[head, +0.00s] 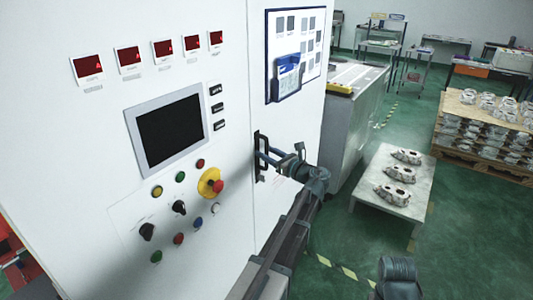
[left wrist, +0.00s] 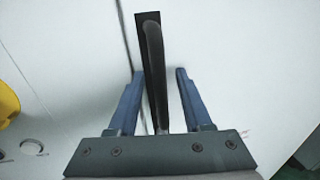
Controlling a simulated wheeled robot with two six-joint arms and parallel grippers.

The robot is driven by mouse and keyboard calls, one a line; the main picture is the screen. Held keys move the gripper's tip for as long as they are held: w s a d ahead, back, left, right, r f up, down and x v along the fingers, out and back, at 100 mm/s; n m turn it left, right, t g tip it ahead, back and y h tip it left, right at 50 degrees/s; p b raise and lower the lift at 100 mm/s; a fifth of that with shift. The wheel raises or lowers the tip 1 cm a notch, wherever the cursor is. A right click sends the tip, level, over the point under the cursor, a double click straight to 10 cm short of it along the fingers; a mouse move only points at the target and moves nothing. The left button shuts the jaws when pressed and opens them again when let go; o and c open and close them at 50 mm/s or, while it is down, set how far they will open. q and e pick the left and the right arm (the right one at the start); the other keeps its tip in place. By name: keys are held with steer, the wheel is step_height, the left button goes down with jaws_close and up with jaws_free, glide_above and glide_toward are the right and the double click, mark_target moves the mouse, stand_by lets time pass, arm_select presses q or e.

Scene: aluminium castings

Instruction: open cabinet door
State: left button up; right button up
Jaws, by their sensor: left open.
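The cabinet door (head: 291,122) is the white panel to the right of a thin vertical seam, and it looks closed. Its black vertical bar handle (head: 260,158) sits near that seam. My left gripper (head: 268,156) reaches the handle from the right. In the left wrist view, the handle (left wrist: 155,60) stands between the two blue fingers of the left gripper (left wrist: 158,76), with visible gaps on both sides. The fingers are open and not clamped on it. The seam runs just left of the handle. My right gripper is not in view.
Left of the door is a control panel with a dark screen (head: 170,134), several buttons and a yellow-red emergency stop (head: 210,183). A low table (head: 370,203) with castings stands to the right, before a loaded pallet (head: 468,152). Green floor lies open between them.

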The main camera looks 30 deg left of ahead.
arm_select(q)
steer(key=shift+a, duration=0.1)
jaws_close()
stand_by(1.4)
